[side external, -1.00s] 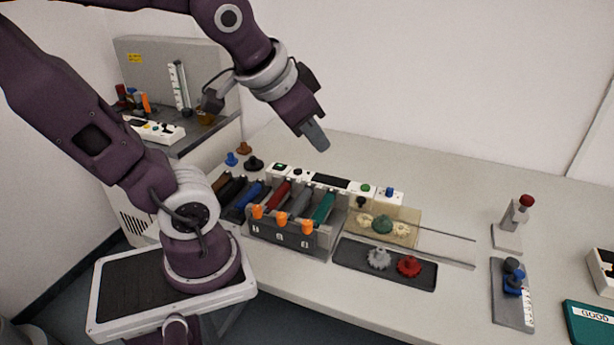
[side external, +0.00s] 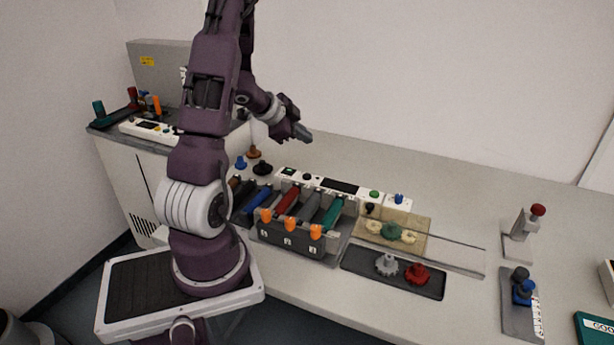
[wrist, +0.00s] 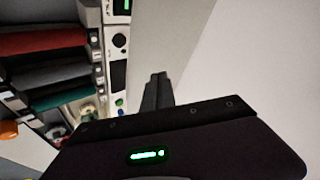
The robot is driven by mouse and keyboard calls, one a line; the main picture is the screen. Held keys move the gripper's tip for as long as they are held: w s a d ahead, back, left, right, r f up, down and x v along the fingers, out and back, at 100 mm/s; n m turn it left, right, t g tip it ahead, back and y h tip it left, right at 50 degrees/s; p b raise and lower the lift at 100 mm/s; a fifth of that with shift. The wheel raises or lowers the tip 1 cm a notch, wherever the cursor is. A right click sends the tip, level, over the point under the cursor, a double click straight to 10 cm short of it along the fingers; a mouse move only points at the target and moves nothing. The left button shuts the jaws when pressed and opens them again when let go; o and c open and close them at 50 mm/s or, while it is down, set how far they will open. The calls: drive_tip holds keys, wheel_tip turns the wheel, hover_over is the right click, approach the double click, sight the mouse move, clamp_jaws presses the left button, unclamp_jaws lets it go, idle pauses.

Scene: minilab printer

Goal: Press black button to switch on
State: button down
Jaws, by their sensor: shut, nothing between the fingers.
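The white control panel (side external: 320,183) stands at the back of the table behind a row of coloured cartridges. A small black button (side external: 307,176) sits on it between a green-lit switch (side external: 289,171) and a dark display (side external: 340,186). In the wrist view the black button (wrist: 119,40) shows above the dark display (wrist: 118,75). My gripper (side external: 303,134) is shut and empty, above and behind the panel, apart from the button. In the wrist view its shut fingers (wrist: 158,82) are right of the panel, over the table.
A green button (side external: 374,194) and a blue knob (side external: 398,198) are further right on the panel. Cartridges with orange knobs (side external: 290,224) stand in front. Grey and red gears lie on a dark tray (side external: 358,262). The wall is behind; the table's back strip is clear.

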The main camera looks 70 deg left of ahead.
sight(304, 177)
drive_tip(key=shift+f, duration=0.15)
drive_tip(key=shift+f, duration=4.35)
drive_tip(key=shift+f, duration=0.4)
drive_tip(key=shift+f, duration=0.45)
drive_tip(key=shift+r, duration=0.85)
drive_tip(key=shift+r, duration=0.1)
